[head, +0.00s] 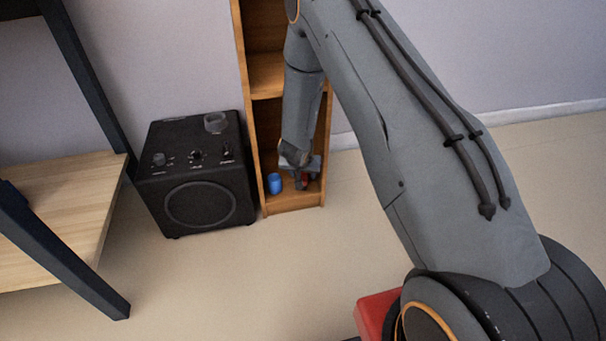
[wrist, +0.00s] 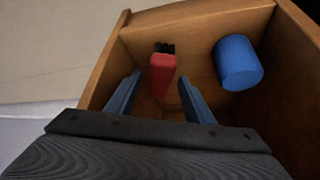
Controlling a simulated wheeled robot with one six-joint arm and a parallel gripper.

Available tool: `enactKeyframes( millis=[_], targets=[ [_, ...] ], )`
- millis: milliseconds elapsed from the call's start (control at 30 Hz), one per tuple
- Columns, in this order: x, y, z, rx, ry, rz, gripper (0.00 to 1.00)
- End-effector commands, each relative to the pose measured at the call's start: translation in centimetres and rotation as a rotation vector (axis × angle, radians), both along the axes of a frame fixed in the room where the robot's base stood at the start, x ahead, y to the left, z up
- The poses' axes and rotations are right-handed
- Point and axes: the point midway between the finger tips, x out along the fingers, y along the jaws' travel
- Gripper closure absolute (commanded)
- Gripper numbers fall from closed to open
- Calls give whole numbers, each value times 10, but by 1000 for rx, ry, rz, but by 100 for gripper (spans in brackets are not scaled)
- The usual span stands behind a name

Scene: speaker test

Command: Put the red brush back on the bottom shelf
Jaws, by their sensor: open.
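The red brush (wrist: 162,74) has a red handle and dark bristles. In the wrist view it is on the bottom shelf (wrist: 195,35) of the wooden shelf unit, ahead of and between my open fingers. My gripper (wrist: 157,88) is open, with a finger on each side of the brush's near end; I cannot tell whether either touches it. In the head view my gripper (head: 299,172) reaches into the bottom compartment. The brush (head: 305,178) shows there only as a small red patch, mostly hidden by my gripper.
A blue cup-like cylinder (wrist: 238,62) stands on the same shelf, right of the brush in the wrist view. A black speaker (head: 197,180) with a grey object (head: 215,122) on top stands left of the shelf unit. A wooden table (head: 60,210) is further left. Floor in front is clear.

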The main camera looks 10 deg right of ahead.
Motion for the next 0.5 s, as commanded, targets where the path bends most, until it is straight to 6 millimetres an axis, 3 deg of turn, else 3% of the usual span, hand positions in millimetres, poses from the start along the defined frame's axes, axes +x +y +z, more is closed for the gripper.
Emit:
enactKeyframes(
  millis=[500],
  targets=[
    [-47, 20, 85, -1, -1, 2, 52]
  ],
)
